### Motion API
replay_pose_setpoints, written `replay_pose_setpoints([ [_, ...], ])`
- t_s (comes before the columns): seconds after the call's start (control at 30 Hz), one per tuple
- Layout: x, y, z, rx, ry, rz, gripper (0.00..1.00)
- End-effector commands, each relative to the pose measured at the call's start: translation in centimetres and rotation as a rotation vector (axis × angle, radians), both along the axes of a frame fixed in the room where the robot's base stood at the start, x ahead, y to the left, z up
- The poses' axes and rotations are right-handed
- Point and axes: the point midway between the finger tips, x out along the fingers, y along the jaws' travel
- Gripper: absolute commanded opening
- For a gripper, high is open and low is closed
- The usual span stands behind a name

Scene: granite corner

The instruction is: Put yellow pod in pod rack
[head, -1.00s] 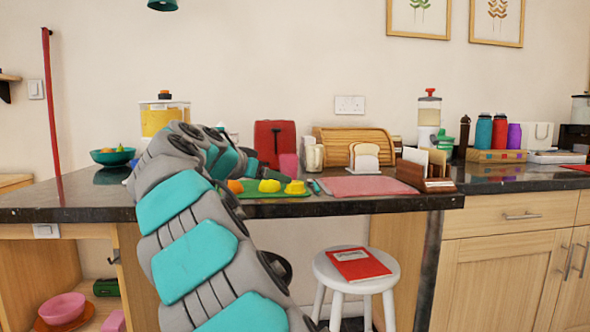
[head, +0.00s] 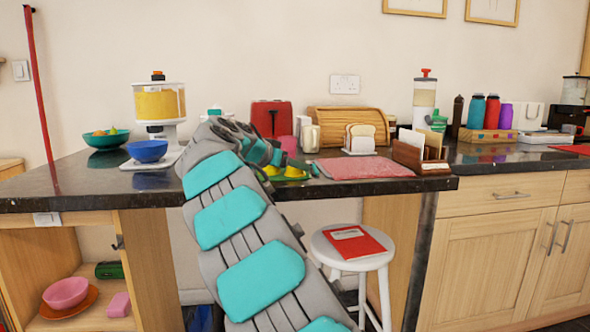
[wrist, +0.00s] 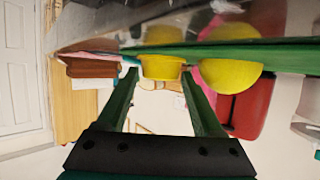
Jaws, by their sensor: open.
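A yellow pod with a rimmed, flat end (wrist: 162,67) is at the fingertips in the wrist view, which shows the scene upside down. My gripper (wrist: 160,74) is open, with one green finger on each side of the pod; I cannot tell whether they touch it. A second, rounded yellow thing (wrist: 231,76) is close beside one finger. Both rest on a green board (wrist: 285,54). In the head view, my gripper (head: 279,160) is low over the board, and my arm hides part of it. I cannot make out a pod rack for certain.
A pink mat (head: 362,168) and a wooden letter holder (head: 420,157) are right of the board. A toaster (head: 272,118) and bread box (head: 345,122) stand behind. A blue bowl (head: 147,151) is on the left. A stool (head: 353,248) stands in front.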

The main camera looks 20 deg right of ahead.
Motion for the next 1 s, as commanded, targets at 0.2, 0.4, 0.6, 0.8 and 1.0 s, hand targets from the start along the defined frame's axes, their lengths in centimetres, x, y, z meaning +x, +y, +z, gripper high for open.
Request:
replay_pose_setpoints([
  [0.2, -0.02, 0.05, 0.01, -0.001, 0.0, 0.0, 0.63],
  [0.4, -0.02, 0.06, 0.02, -0.001, 0.0, 0.0, 0.4],
  [0.6, -0.03, 0.07, 0.02, -0.001, 0.0, 0.0, 0.18],
  [0.8, -0.03, 0.07, 0.02, -0.001, 0.0, 0.0, 0.0],
  [1.0, -0.03, 0.07, 0.04, -0.001, 0.0, 0.0, 0.0],
])
